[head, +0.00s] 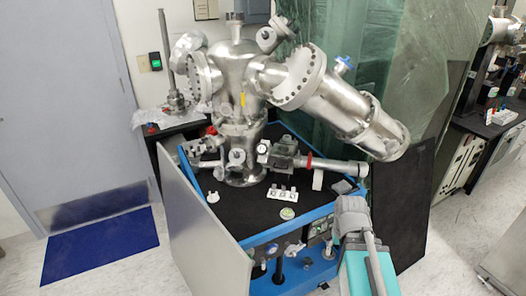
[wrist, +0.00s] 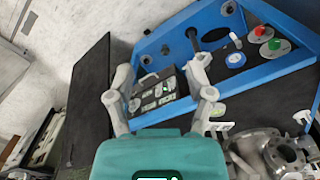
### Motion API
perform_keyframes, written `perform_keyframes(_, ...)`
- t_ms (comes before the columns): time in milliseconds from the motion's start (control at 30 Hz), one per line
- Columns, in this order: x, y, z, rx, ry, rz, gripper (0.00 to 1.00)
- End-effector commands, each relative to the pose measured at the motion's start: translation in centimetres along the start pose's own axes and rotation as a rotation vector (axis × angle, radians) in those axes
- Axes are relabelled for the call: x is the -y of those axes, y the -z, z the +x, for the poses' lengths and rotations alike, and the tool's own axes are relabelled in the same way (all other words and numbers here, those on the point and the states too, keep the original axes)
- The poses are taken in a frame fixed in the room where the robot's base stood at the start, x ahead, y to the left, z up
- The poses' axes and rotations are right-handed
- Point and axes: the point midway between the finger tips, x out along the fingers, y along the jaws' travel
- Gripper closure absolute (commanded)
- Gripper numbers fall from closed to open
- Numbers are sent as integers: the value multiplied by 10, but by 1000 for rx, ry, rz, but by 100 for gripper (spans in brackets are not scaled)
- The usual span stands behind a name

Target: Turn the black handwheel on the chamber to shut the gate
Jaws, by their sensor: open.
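The steel chamber (head: 237,80) stands on a black-topped, blue-framed bench in the head view. A dark valve body (head: 283,150) sits low on its right side, with a steel tube running right from it. My gripper (head: 351,205) is at the bench's right front corner, apart from the valve. In the wrist view my gripper (wrist: 160,72) is open, with a black panel box (wrist: 158,98) beyond and between its fingers. No handwheel is clear there.
The blue bench frame (head: 310,215) lies beside my gripper. White fittings (head: 281,193) stand on the black top. A long steel arm (head: 340,103) of the chamber overhangs the bench's right side. Red and green buttons (wrist: 267,40) show in the wrist view.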

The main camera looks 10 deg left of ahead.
Motion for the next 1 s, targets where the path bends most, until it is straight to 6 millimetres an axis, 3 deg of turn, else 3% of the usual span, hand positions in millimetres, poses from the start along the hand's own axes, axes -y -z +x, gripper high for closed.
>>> perform_keyframes(33,0,2,1,-5,-6,-9,13)
perform_keyframes(100,0,7,3,-18,-23,-32,0)
perform_keyframes(267,7,29,9,-77,-114,-151,0)
perform_keyframes(467,6,81,13,-192,-349,-465,0)
perform_keyframes(633,18,136,3,-273,-634,-829,0)
perform_keyframes(867,65,205,-24,-298,-1076,-1342,0)
perform_keyframes(1000,112,238,-43,-255,-1375,-1645,0)
